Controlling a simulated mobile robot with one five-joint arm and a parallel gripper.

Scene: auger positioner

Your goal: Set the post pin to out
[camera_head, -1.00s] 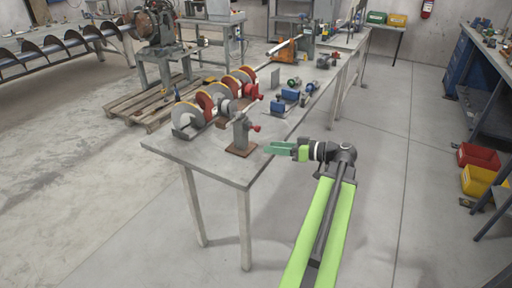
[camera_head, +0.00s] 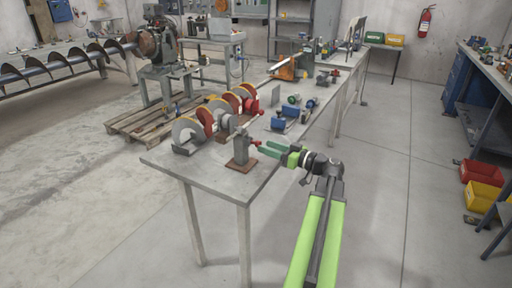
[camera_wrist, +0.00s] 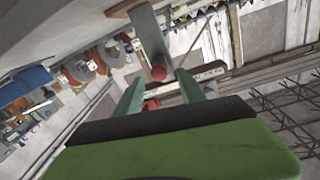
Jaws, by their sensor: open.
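The grey post (camera_head: 240,151) stands upright on a brown base plate at the near right part of the table. A pin with a red knob (camera_head: 256,143) sticks out of its right side. The post also shows in the wrist view (camera_wrist: 148,36), with the red knob (camera_wrist: 158,73) facing the camera. My gripper (camera_head: 264,148) is open, its green fingers pointing left at the knob from close by. In the wrist view the knob lies at the gap between the fingertips (camera_wrist: 159,80). I cannot tell whether they touch it.
Blue and green-fronted parts (camera_head: 286,115) lie farther back. The floor right of the table is clear, with red and yellow bins (camera_head: 480,172) at far right.

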